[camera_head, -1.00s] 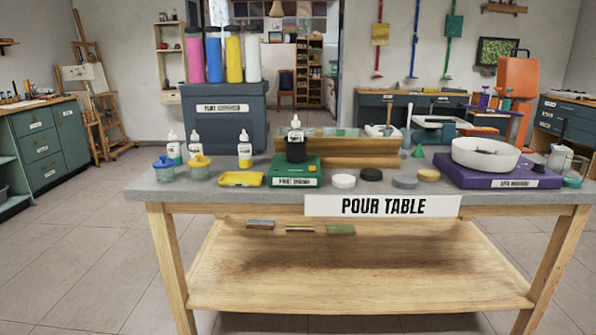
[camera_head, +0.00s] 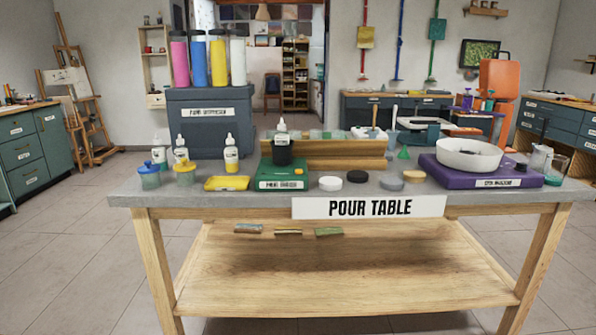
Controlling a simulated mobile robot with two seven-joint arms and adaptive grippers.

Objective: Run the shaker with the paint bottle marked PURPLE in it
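The shaker looks to be the green machine (camera_head: 285,178) on the pour table, with a front label too small to read surely. I cannot read PURPLE on any bottle. A small purple bottle (camera_head: 467,100) stands on the back right bench. Neither gripper is in view.
The pour table (camera_head: 240,199) stands ahead, with several round lids, a yellow tray (camera_head: 227,184) and a purple machine (camera_head: 450,173) bearing a white bowl (camera_head: 470,150). A dispenser cabinet (camera_head: 210,135) stands behind. The floor at both sides is clear.

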